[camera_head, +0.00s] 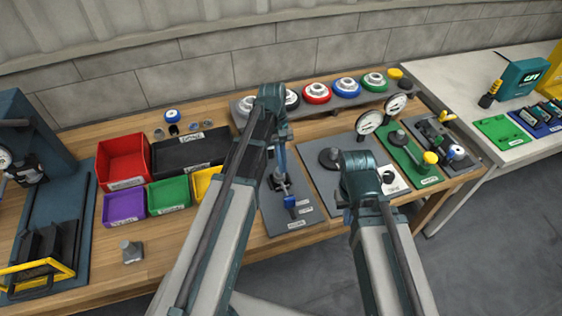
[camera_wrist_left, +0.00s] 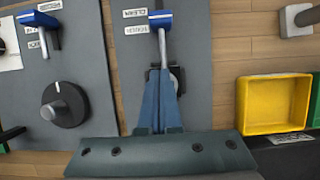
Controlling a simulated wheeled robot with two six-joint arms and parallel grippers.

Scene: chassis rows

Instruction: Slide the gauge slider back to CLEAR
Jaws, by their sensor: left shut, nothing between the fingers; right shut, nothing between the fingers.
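A blue-handled slider or lever (camera_head: 290,202) stands on a narrow grey panel (camera_head: 284,227); its blue end and metal rod also show in the left wrist view (camera_wrist_left: 160,20). Two small white labels (camera_wrist_left: 135,13) lie beside its blue end, too blurred to read surely. My left gripper (camera_head: 281,180) is shut and empty over this panel, its fingertips (camera_wrist_left: 161,72) at the dark base of the rod; contact cannot be told. A second blue handle (camera_wrist_left: 38,20) is on the neighbouring panel. My right gripper (camera_head: 348,205) is shut over that panel, its fingers mostly hidden.
A black knob (camera_wrist_left: 65,105) sits on the neighbouring panel. Round dial gauges (camera_head: 369,122) and a green panel (camera_head: 412,165) stand to the right. Yellow (camera_wrist_left: 275,104), green (camera_head: 168,195) and purple (camera_head: 124,206) bins lie left. Coloured discs (camera_head: 317,93) line the back.

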